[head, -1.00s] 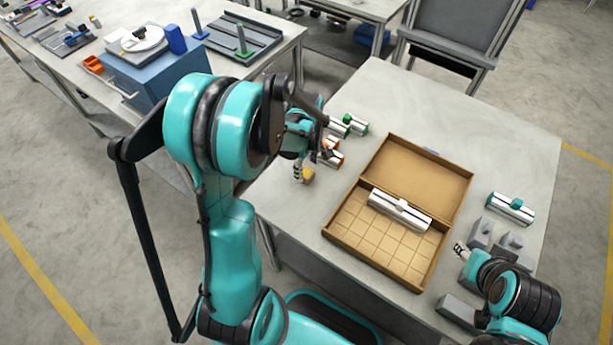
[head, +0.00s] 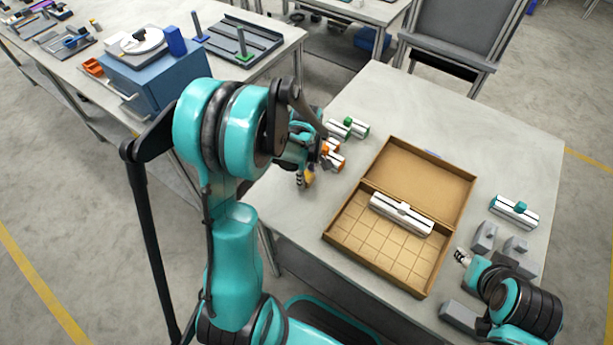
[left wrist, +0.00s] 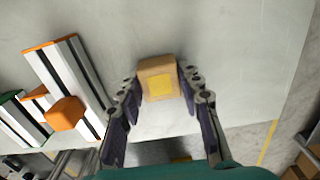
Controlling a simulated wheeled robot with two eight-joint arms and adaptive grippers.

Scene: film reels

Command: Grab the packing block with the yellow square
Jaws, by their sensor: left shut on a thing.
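The packing block (left wrist: 158,80) is a tan cuboid with a yellow square on the face toward the left wrist camera. My left gripper (left wrist: 160,88) has a finger on each side of the block and is shut on it. In the head view the left gripper (head: 304,180) is at the table's left edge, and a bit of the yellowish block (head: 310,179) shows beside its fingers. My right gripper (head: 463,257) is beside the grey blocks at the lower right, too small to tell if it is open.
An open cardboard box (head: 437,268) with a gridded floor holds a white-and-black bar (head: 402,213). Bars with orange (left wrist: 65,114) and green (head: 349,121) parts stand near the left gripper. Grey blocks (head: 484,235) and a teal-topped bar (head: 513,210) lie at the right.

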